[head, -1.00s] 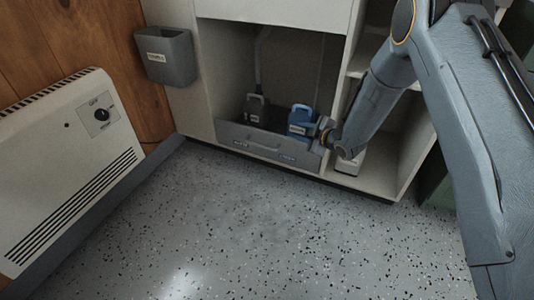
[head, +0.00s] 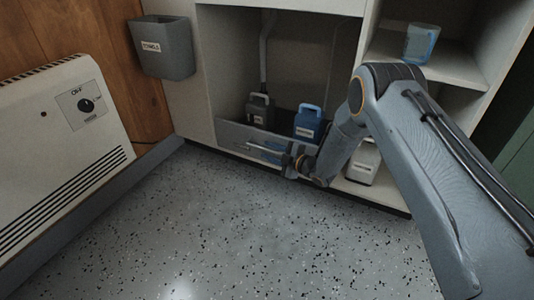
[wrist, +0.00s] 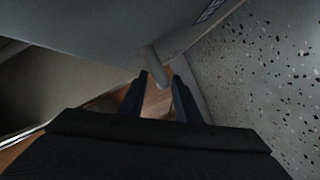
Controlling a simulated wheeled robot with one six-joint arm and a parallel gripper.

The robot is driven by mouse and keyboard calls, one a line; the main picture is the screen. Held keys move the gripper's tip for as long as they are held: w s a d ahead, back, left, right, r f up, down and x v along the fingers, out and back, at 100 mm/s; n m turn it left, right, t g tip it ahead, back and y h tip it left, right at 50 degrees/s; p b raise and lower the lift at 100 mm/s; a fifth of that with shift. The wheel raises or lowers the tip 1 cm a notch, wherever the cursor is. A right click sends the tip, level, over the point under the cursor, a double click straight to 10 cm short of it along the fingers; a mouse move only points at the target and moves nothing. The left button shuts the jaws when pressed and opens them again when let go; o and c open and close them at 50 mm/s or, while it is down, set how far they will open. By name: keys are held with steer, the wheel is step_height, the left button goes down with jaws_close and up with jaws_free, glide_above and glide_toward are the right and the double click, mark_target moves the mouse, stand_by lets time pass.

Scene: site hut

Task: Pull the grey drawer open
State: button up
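The grey drawer (head: 232,135) is low in the white cabinet, and its front looks flush with the cabinet. A dark grey jug (head: 259,113) and a blue jug (head: 309,125) stand behind its front. My gripper (head: 262,150) is in front of the drawer's right half and covers part of the front and handle. In the wrist view, the two dark fingers (wrist: 160,90) are spread apart. The end of the grey bar handle (wrist: 156,68) shows in the gap at the fingertips. I cannot tell whether either finger touches it.
A wall heater (head: 62,160) is at the left. A grey bin (head: 164,48) hangs above the floor beside the cabinet. A white jug (head: 362,163) stands on the lower right shelf, and a blue cup (head: 421,43) on the shelf above. The speckled floor (head: 215,225) in front is clear.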

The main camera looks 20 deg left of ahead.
steer(key=shift+b+x, duration=0.3)
steer(key=shift+x, duration=0.6)
steer(key=shift+c, duration=0.3)
jaws_close()
